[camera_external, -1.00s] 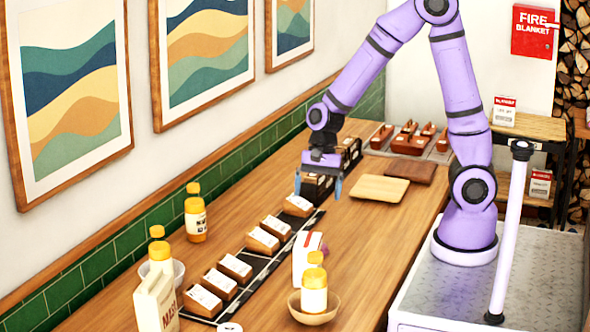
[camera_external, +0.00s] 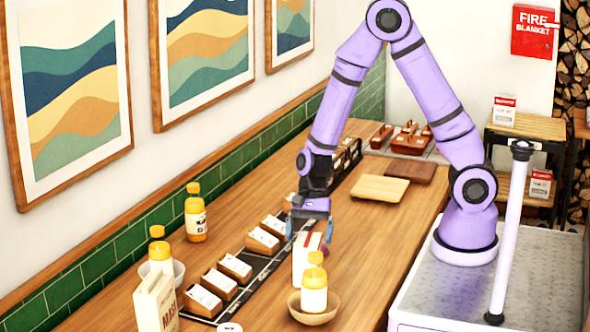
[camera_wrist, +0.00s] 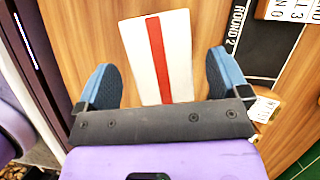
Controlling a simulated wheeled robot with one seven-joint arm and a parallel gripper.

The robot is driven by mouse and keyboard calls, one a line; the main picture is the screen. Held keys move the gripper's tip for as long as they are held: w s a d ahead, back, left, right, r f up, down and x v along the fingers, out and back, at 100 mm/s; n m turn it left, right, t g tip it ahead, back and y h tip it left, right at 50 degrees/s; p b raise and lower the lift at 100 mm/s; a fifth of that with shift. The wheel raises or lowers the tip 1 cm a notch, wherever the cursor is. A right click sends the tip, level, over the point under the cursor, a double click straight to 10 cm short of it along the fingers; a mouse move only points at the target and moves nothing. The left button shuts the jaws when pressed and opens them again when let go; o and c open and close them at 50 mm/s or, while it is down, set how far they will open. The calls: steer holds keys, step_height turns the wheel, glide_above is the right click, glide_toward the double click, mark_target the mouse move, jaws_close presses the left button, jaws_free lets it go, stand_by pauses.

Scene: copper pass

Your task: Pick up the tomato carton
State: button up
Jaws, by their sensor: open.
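The tomato carton, a white box with a red stripe (camera_external: 305,262), stands upright on the wooden counter, partly behind a yellow-capped bottle. In the wrist view the carton (camera_wrist: 153,52) lies between and beyond the two blue fingertips. My gripper (camera_external: 309,231) is open and empty, just above the carton's top, with one finger toward each side. In the wrist view my gripper (camera_wrist: 165,78) shows clear gaps between its fingers and the carton. No lettering on the carton is readable.
A yellow-capped bottle (camera_external: 314,293) stands in a wooden bowl (camera_external: 330,316) in front of the carton. A black strip with card holders (camera_external: 235,267) runs along its left. A carton marked MASA (camera_external: 155,303) stands front left. The counter (camera_external: 375,232) right of the carton is clear.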

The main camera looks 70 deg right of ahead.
steer(key=shift+x, duration=2.05)
steer(key=shift+w, duration=0.1)
steer(key=c, duration=1.4)
